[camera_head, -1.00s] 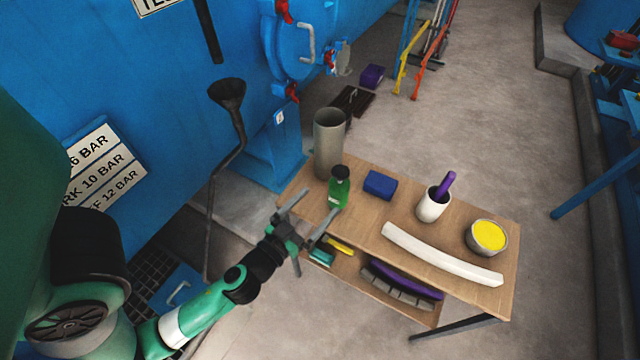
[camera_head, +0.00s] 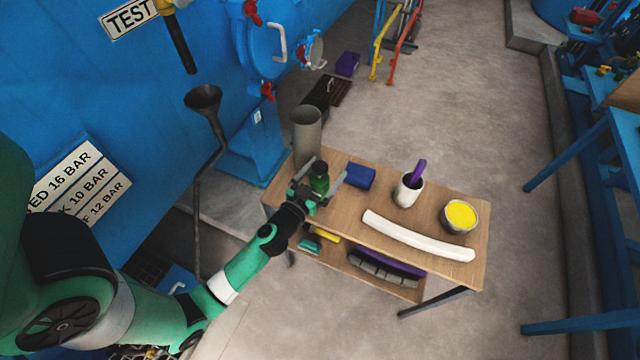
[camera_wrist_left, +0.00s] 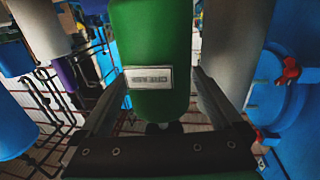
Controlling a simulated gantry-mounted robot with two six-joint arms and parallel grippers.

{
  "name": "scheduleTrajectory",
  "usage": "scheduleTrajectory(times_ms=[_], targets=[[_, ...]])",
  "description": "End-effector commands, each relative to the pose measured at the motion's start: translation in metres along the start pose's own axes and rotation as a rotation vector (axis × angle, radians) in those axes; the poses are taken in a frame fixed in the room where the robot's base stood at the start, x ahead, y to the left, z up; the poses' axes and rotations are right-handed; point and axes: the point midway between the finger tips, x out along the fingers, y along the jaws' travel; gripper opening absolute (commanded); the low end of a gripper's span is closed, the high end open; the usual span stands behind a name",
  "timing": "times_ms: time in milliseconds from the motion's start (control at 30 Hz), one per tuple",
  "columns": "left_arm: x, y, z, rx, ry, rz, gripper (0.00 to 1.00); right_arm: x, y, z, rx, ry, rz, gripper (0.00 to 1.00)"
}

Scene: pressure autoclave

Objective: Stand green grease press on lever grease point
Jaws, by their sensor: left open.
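The green grease press (camera_head: 319,183), a green bottle shape with a dark cap, stands upright at the left end of the wooden table (camera_head: 345,218). My left gripper (camera_head: 322,173) is open, with its fingers on either side of the press. In the left wrist view the green press (camera_wrist_left: 150,40) with its pale label fills the middle, between the two fingers (camera_wrist_left: 160,78). I cannot tell whether a finger touches it. I cannot make out the lever grease point. My right gripper is not in view.
A grey cylinder (camera_head: 306,128) stands close behind the press, and a blue block (camera_head: 361,176) to its right. A white cup (camera_head: 407,190), a white curved bar (camera_head: 418,236) and a yellow-filled tin (camera_head: 459,216) are further right. A funnel pipe (camera_head: 197,185) rises at left.

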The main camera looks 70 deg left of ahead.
Motion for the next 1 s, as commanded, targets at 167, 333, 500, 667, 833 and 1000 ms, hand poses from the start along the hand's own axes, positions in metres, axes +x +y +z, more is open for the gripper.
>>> scheduleTrajectory(times_ms=[167, 333, 500, 667, 833, 1000], targets=[[0.0041, -0.0002, 0.0007, -0.001, -0.001, 0.0, 1.0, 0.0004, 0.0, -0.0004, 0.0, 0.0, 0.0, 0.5], [0.0039, -0.0002, 0.0005, 0.0, -0.001, 0.0, 0.84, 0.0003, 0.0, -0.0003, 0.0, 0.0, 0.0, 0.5], [0.0038, -0.0002, 0.0005, 0.0, -0.001, 0.0, 0.53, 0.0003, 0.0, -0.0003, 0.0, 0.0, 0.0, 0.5], [0.0037, -0.0001, 0.0005, 0.0, -0.001, 0.0, 0.24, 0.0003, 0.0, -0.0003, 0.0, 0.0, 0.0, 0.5], [0.0037, -0.0002, 0.0004, 0.0, -0.001, 0.0, 0.0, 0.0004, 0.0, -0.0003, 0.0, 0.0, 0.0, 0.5], [0.004, 0.0, -0.0009, 0.0, 0.002, 0.0, 0.0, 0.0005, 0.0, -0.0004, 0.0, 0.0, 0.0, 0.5]])
